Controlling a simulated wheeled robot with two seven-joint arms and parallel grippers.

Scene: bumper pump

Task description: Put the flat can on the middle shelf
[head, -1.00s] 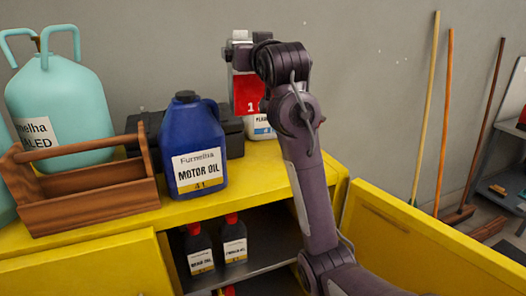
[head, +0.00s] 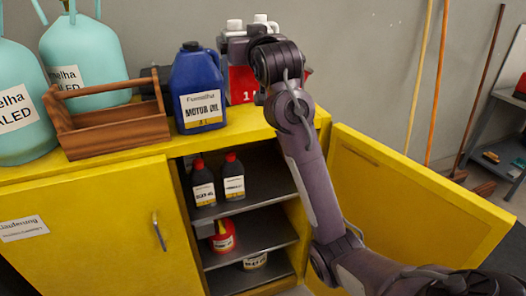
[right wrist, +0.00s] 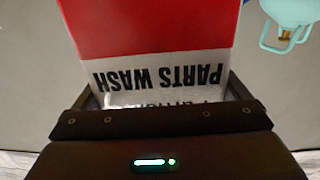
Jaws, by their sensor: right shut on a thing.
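The flat can (head: 240,88) is red with a white lower label in the right wrist view (right wrist: 150,30), where upside-down text reads PARTS WASH. My right gripper (head: 237,48) is shut on it, with a finger at each side in the right wrist view (right wrist: 160,98). The can is upright over the back of the cabinet top, right of the blue jug; whether it touches the top is hidden. My arm covers part of it. The middle shelf (head: 270,238) is grey, inside the open cabinet, with a red container (head: 222,237) at its left. My left gripper is not in view.
The blue motor oil jug (head: 200,90) stands close left of the can, then a wooden tote (head: 110,135) and teal cylinders (head: 85,55). Two dark bottles (head: 234,178) stand on the upper shelf, a tin (head: 255,262) below. The yellow door (head: 400,205) is open to the right.

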